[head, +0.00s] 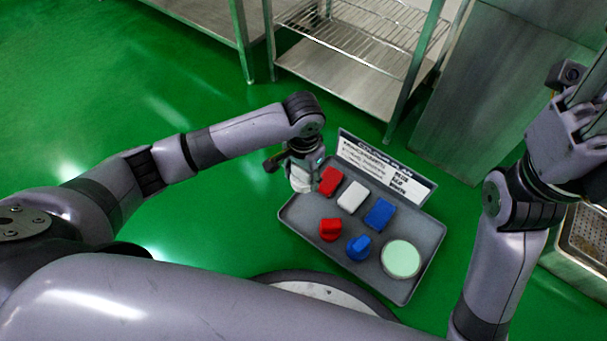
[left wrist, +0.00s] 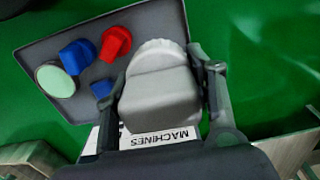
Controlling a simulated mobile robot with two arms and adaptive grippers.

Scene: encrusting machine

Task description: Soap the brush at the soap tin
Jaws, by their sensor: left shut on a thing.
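My left gripper (head: 300,172) is shut on a white-grey brush, at the tray's left back corner in the head view. In the left wrist view the brush (left wrist: 160,88) sits between both fingers, its pale scalloped end pointing away from me. The soap tin (head: 402,259), round with a pale green top, stands at the tray's right front corner, well apart from the held brush. It also shows at the left of the left wrist view (left wrist: 56,80). My right gripper (head: 585,108) is at the right edge of the head view; its fingertips are not clear.
The grey tray (head: 290,212) also holds a red brush (head: 330,229), a blue brush (head: 359,248), and red (head: 330,181), white (head: 352,197) and blue (head: 379,214) blocks. A lettered sign (head: 385,168) stands along its back edge. A steel rack (head: 365,65) stands behind.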

